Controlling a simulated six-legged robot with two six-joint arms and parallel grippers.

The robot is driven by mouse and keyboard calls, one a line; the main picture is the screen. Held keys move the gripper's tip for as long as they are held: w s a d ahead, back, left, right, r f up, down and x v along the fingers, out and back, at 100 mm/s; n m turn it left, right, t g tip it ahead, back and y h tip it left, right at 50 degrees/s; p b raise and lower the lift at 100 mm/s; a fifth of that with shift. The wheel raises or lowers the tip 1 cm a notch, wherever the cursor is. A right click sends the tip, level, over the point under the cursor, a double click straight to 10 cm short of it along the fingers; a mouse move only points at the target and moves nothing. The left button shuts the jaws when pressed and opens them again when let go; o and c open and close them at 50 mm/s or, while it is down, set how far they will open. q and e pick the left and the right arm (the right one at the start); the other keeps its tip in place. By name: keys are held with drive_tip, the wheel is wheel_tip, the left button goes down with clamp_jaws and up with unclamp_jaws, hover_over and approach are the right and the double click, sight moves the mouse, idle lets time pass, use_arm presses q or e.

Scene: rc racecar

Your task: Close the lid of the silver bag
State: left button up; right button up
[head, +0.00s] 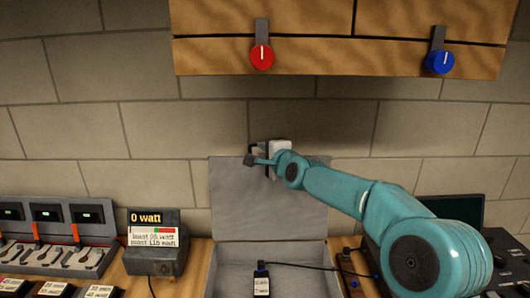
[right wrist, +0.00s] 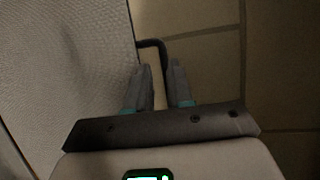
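The silver bag is an open grey case whose lid (head: 235,205) stands up against the brick wall in the head view. Its lower part (head: 308,280) lies flat on the wooden counter. My right gripper (head: 253,155) is at the top edge of the lid. In the right wrist view the lid (right wrist: 70,60) fills the left side, and a thin black handle (right wrist: 152,42) at its edge reaches between the fingers (right wrist: 159,75). The fingers stand a little apart, with a gap visible; contact with the handle is unclear. My left gripper is not in view.
A charger with cables (head: 261,282) sits in the case. A watt meter (head: 157,240) stands left of it, beside a battery rack (head: 60,230). A wooden cabinet (head: 340,55) with a red knob (head: 262,57) and a blue knob (head: 439,62) hangs above. Dark equipment (head: 508,250) stands at right.

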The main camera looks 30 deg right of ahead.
drive_tip(key=shift+s+r, duration=0.1)
drive_tip(key=shift+s, duration=0.05)
drive_tip(key=shift+s, duration=0.15)
drive_tip(key=b+v, duration=0.1)
drive_tip(key=v, duration=1.5)
drive_tip(key=shift+b, duration=0.3)
drive_tip(key=shift+d, duration=0.15)
